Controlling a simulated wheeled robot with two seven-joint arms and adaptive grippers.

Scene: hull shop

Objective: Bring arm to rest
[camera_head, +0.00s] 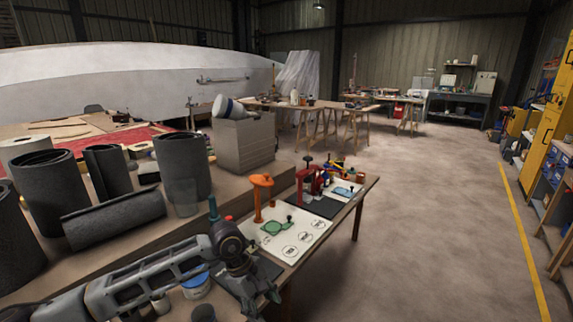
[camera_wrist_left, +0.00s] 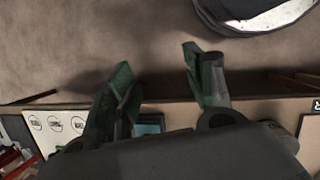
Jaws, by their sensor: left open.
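My left arm reaches in from the lower left of the head view, over the workbench (camera_head: 225,225). My left gripper (camera_head: 262,298) points downward by the bench's near right edge. In the left wrist view the gripper (camera_wrist_left: 156,78) shows two green-tipped fingers spread apart. Nothing is between them but brown floor beyond the bench edge. My right arm and right gripper do not show in either view.
A white board (camera_head: 310,232) with printed circles and a green piece (camera_head: 272,229) lies on the bench. An orange stand (camera_head: 262,183) and a red tool (camera_head: 310,178) stand near it. Dark rolls (camera_head: 107,170) fill the left. Floor (camera_head: 430,220) to the right is clear.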

